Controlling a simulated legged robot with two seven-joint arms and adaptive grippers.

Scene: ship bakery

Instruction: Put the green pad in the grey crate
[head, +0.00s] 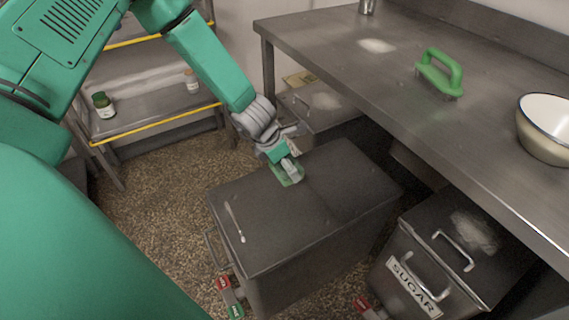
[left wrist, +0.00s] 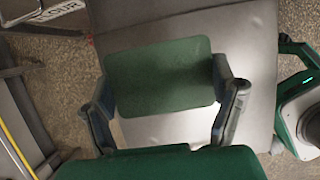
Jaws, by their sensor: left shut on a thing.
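The green pad (head: 287,176) is a thin flat piece just over the lid of a dark metal bin; I cannot tell whether it touches the lid. It also shows in the left wrist view (left wrist: 160,72), lying between my two fingers. My left gripper (head: 291,168) points down and is shut on the pad; its fingers show on both sides of the pad in the left wrist view (left wrist: 167,95). My right gripper is not in view. I cannot make out a grey crate clearly apart from the lidded bins.
A sugar bin (head: 410,287) stands right. The steel table (head: 390,75) bears a green-handled tool (head: 440,74) and a white bowl (head: 547,128). A shelf rack (head: 150,110) with jars stands left.

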